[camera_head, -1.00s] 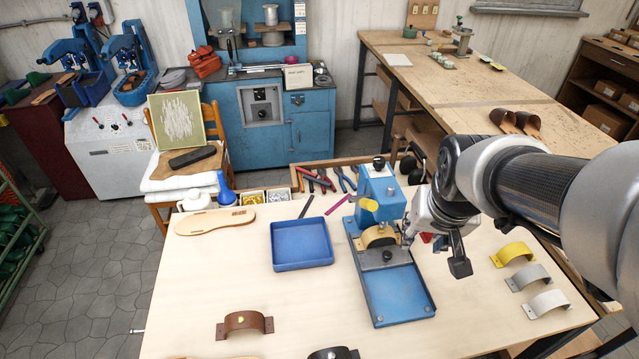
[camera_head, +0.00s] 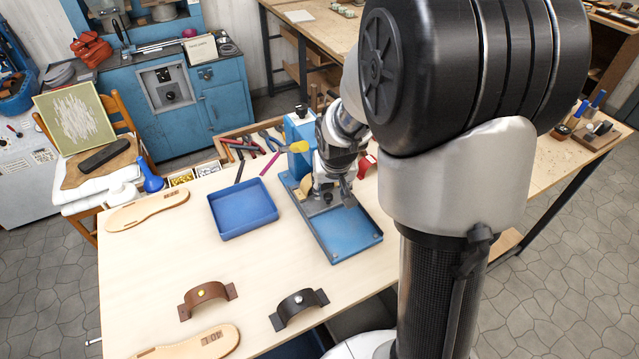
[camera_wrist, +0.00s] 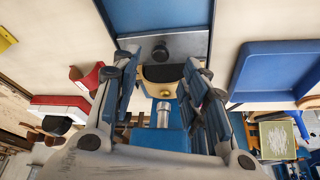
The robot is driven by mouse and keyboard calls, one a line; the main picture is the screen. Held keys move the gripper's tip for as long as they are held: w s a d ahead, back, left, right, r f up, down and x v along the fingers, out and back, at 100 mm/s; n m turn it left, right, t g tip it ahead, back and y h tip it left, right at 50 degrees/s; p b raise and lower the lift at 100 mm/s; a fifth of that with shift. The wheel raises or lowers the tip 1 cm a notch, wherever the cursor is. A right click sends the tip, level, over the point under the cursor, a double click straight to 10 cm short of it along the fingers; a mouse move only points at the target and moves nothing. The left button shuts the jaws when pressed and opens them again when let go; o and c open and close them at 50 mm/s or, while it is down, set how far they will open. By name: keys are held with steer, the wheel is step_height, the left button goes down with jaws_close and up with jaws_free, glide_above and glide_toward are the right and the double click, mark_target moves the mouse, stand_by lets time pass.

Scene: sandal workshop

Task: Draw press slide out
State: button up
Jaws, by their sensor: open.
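The blue press (camera_head: 299,130) stands on the light table, with its yellow knob (camera_head: 299,147) at the head and its blue base tray (camera_head: 350,240) toward the front. My gripper (camera_head: 333,198) is over the press, pointing down, open and empty. In the wrist view my gripper (camera_wrist: 160,62) has one finger to each side. The grey slide plate (camera_wrist: 190,44) with its black knob (camera_wrist: 160,52) shows just beyond the fingertips, apart from them. A dark curved form (camera_wrist: 162,72) sits under the press head. In the head view my gripper hides most of the slide.
A blue tray (camera_head: 242,207) lies left of the press. A brown strap (camera_head: 205,296), a black strap (camera_head: 298,308) and tan soles (camera_head: 147,211) lie on the table. A red item (camera_wrist: 88,77) is close beside the press.

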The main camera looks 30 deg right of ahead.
mark_target(329, 196)
steer(key=b+x, duration=0.1)
steer(key=x, duration=0.4)
steer(key=shift+w+f, duration=0.15)
steer(key=shift+f, duration=0.15)
steer(key=shift+c, duration=0.3)
jaws_close()
